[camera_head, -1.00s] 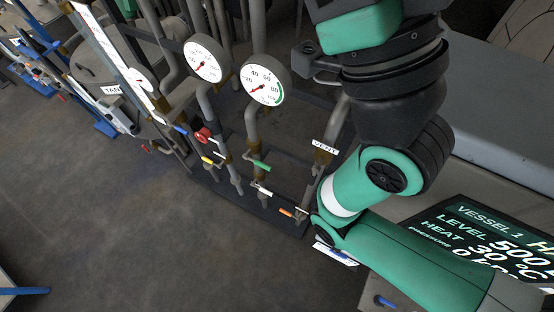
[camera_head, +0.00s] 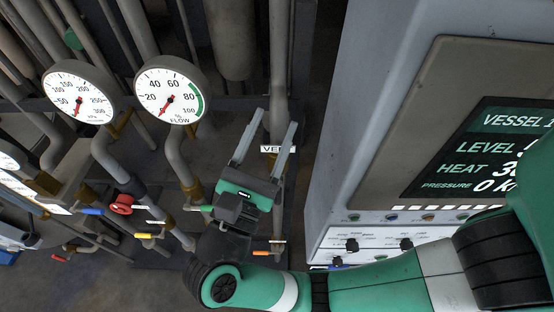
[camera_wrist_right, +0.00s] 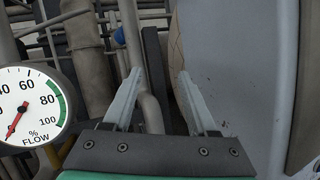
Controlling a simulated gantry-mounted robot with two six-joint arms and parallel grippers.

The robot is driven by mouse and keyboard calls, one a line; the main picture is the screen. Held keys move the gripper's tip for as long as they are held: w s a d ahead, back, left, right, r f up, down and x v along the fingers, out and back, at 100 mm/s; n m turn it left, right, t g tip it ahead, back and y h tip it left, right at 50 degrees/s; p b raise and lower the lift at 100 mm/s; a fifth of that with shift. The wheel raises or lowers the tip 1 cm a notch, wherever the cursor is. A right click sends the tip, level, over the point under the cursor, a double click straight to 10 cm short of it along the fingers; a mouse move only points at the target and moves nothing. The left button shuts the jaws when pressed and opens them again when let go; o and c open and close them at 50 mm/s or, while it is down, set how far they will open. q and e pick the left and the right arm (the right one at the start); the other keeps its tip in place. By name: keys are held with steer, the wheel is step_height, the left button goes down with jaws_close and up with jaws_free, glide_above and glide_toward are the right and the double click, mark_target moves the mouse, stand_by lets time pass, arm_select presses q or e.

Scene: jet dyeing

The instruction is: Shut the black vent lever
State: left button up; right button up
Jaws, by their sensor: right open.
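The white VENT label (camera_head: 277,149) is on the vertical pipe right of the flow gauge, partly covered by my right gripper. I cannot make out a black vent lever; it may be hidden behind the gripper. My right gripper (camera_head: 277,118) is open and empty, its fingers pointing up the picture on either side of that pipe as seen from above. In the right wrist view the open fingers (camera_wrist_right: 160,72) frame a grey pipe (camera_wrist_right: 150,112) and dark parts behind it; no contact is visible. My left gripper is not in view.
The flow gauge (camera_head: 170,97) and another gauge (camera_head: 78,92) stand left of the gripper. Orange (camera_head: 262,253), green and yellow handles and a red valve knob (camera_head: 122,204) sit on the pipes. The control cabinet (camera_head: 350,130) with its vessel screen rises close on the right.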

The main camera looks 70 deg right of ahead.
steer(key=a+f+n+t+y+b, duration=0.25)
steer(key=f+b, duration=0.45)
steer(key=f, duration=1.6)
steer(key=n+y+b, duration=0.2)
steer(key=b, duration=0.1)
glide_toward(277, 197)
steer(key=shift+t+h, duration=0.25)
steer(key=d, duration=0.3)
steer(key=w+d, duration=0.1)
steer(key=d, duration=0.7)
steer(key=shift+w+f+p, duration=0.15)
steer(key=shift+w+p, duration=0.05)
steer(key=shift+p, duration=0.2)
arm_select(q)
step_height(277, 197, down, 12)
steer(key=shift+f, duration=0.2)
arm_select(e)
steer(key=shift+c, duration=0.2)
jaws_close()
